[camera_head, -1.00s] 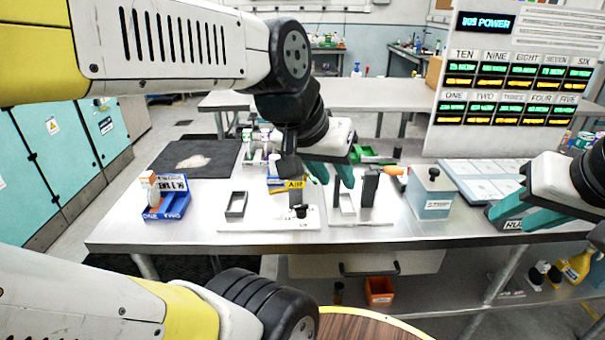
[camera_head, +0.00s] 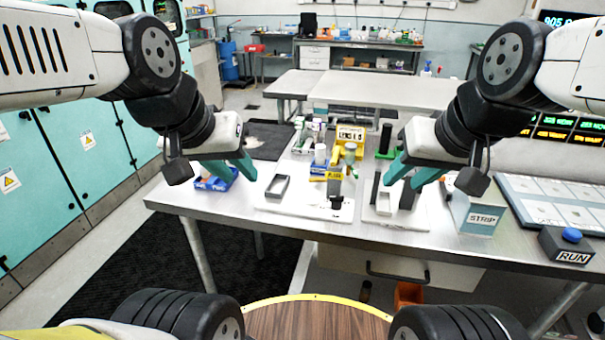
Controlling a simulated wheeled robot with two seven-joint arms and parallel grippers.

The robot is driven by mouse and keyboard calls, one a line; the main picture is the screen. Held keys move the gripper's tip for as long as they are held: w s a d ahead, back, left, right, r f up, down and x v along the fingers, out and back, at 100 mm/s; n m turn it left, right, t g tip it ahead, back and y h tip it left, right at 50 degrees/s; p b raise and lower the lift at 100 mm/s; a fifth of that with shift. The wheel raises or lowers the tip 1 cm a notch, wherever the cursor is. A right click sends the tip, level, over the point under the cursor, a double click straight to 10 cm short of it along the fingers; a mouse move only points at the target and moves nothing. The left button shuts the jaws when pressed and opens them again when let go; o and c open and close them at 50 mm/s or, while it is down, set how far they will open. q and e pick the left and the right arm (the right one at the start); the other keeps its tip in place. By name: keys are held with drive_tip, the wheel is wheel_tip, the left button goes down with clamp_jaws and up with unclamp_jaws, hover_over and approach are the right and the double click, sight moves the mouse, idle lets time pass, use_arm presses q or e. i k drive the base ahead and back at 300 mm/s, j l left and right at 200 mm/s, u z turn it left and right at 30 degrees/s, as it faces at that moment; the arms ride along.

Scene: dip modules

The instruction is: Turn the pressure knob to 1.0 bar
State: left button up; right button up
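A yellow label reading AIR (camera_head: 334,175) sits on a small grey post on a white base plate (camera_head: 290,206) on the steel bench. A small black knob-like part (camera_head: 336,202) is at the foot of that post; its scale and setting are too small to read. Behind it stands a yellow device with a pale labelled face (camera_head: 350,133). My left gripper (camera_head: 243,179) is open and empty, left of the AIR post, in front of the blue bin. My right gripper (camera_head: 403,186) is open, right of the post, over the second white plate; I cannot tell whether it touches the dark block there.
A blue bin (camera_head: 216,183) lies left on the bench. A grey rectangular frame (camera_head: 277,187) is on the left plate. To the right are a STRIP box (camera_head: 478,218), a tray panel (camera_head: 545,203) and a RUN box with a blue button (camera_head: 571,236). The bench's front strip is clear.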

sight(335, 202)
drive_tip(key=k+j+z, duration=0.15)
drive_tip(key=k, duration=0.3)
drive_tip(key=k+j+z, duration=0.2)
drive_tip(key=k, duration=0.25)
